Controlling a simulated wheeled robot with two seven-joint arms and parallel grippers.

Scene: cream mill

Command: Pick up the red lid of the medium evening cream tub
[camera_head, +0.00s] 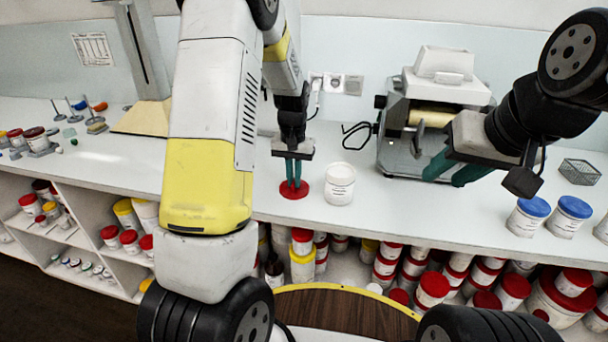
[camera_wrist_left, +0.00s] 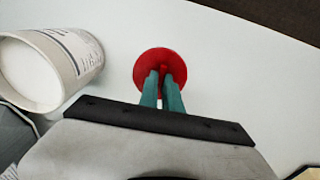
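The red lid (camera_head: 294,192) is a flat disc on or just above the white counter, beside a white tub (camera_head: 340,186). The tub has no red lid on it. My left gripper (camera_head: 293,183) points down at the middle of the lid. In the left wrist view its green fingers (camera_wrist_left: 162,74) are close together around a small red knob at the centre of the lid (camera_wrist_left: 178,57). The tub (camera_wrist_left: 50,68) shows at the left there. My right gripper (camera_head: 455,170) is open and empty, in front of the roller machine.
A roller machine (camera_head: 440,110) stands at the back of the counter (camera_head: 420,212). Two blue-lidded tubs (camera_head: 528,215) and a wire basket (camera_head: 580,171) are at the right. Many tubs fill the shelves below. Small tools and a stand (camera_head: 145,60) are at the left.

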